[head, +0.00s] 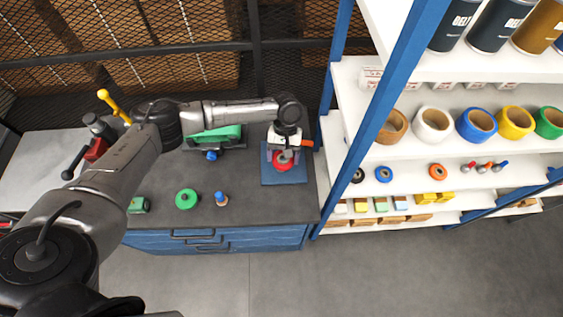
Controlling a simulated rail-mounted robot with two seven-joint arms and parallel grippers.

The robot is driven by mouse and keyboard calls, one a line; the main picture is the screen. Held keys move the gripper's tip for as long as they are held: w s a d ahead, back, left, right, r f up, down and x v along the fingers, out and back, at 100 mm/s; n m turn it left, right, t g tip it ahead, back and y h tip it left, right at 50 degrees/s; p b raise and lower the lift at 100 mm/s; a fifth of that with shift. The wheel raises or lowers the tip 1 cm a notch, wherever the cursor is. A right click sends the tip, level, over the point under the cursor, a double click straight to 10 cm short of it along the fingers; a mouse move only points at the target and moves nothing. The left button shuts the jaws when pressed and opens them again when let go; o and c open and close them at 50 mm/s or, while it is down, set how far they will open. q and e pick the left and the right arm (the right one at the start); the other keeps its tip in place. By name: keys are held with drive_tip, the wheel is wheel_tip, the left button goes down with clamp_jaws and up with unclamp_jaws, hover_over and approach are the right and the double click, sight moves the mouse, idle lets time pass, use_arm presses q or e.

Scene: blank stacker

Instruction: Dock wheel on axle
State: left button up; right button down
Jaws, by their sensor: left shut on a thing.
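My left gripper (283,150) is over the blue square base (269,178) near the right end of the bench, pointing down. It is shut on a round red part with a grey middle, seemingly a wheel (284,165), just below the fingers. I cannot tell whether the wheel touches the base or sits on an axle, as the gripper covers that spot. A green wheel (186,198) lies flat on the bench. A small blue peg (221,198) stands to its right. My right gripper is not in view.
A green toy-like body (218,134) with a blue knob (211,155) is at the back. A small green block (138,205) and a red vise (96,149) are at left. A white shelf unit (440,148) with blue posts stands close right of the bench, holding rings and blocks.

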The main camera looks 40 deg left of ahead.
sight(281, 153)
use_arm(q)
drive_tip(key=shift+n, duration=0.7)
drive_tip(key=a+f, duration=0.1)
drive_tip(key=w+a+f+b, duration=0.1)
drive_tip(key=f, duration=0.1)
drive_tip(key=w+a+f+b, duration=0.1)
drive_tip(key=f, duration=0.1)
drive_tip(key=shift+w+a, duration=0.1)
drive_tip(key=shift+w, duration=0.05)
wheel_tip(281, 153, down, 3)
drive_tip(key=b, duration=0.3)
drive_tip(key=shift+r, duration=0.15)
wheel_tip(281, 153, down, 3)
drive_tip(key=b, duration=0.4)
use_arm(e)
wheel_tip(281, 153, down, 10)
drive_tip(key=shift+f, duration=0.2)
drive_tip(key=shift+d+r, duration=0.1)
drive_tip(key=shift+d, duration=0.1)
use_arm(q)
drive_tip(key=shift+r+p, duration=0.1)
drive_tip(key=shift+p, duration=0.5)
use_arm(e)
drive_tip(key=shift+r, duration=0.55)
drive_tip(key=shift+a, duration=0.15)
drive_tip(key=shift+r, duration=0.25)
use_arm(q)
drive_tip(key=shift+p, duration=0.6)
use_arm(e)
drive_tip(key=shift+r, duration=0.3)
